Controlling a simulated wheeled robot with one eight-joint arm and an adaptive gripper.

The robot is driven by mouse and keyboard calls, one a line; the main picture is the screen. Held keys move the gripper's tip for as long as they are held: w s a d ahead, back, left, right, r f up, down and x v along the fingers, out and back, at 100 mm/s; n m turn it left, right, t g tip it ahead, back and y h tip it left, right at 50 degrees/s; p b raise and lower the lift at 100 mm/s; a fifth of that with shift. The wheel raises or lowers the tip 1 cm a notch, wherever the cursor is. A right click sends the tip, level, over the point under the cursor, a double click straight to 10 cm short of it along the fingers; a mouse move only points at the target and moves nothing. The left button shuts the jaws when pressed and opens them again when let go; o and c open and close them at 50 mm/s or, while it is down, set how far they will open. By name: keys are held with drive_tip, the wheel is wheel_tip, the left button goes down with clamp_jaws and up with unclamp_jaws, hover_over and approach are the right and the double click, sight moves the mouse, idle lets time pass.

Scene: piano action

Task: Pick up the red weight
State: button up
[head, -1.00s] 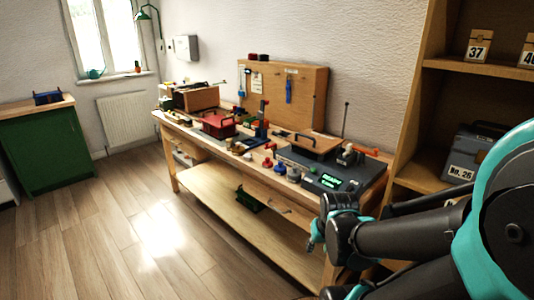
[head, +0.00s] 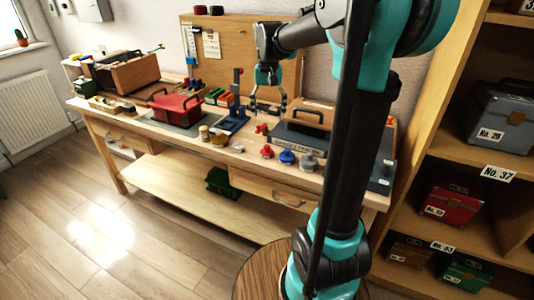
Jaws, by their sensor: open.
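A small red weight (head: 267,152) with a knob on top stands near the front edge of the workbench in the head view. A blue weight (head: 287,157) and a grey weight (head: 308,161) stand in a row to its right. Another small red object (head: 262,129) lies behind it; its kind is hard to tell. My gripper (head: 268,112) points down over the bench, open and empty. In the picture it is above and behind the red weight, apart from it.
A red toolbox (head: 175,108) sits on the bench (head: 140,122) at left. A blue stand (head: 233,122) is left of my gripper. A dark case with a handle (head: 300,125) is behind the weights. A pegboard (head: 225,45) stands at the back. Shelves are at right.

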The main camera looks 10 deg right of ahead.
approach(267, 146)
drive_tip(key=f, duration=0.5)
drive_tip(key=shift+s+d+f, duration=0.1)
drive_tip(key=shift+s, duration=0.3)
drive_tip(key=f, duration=0.2)
drive_tip(key=w+f, duration=0.1)
drive_tip(key=f, duration=0.1)
drive_tip(key=shift+f, duration=0.7)
drive_tip(key=c, duration=1.5)
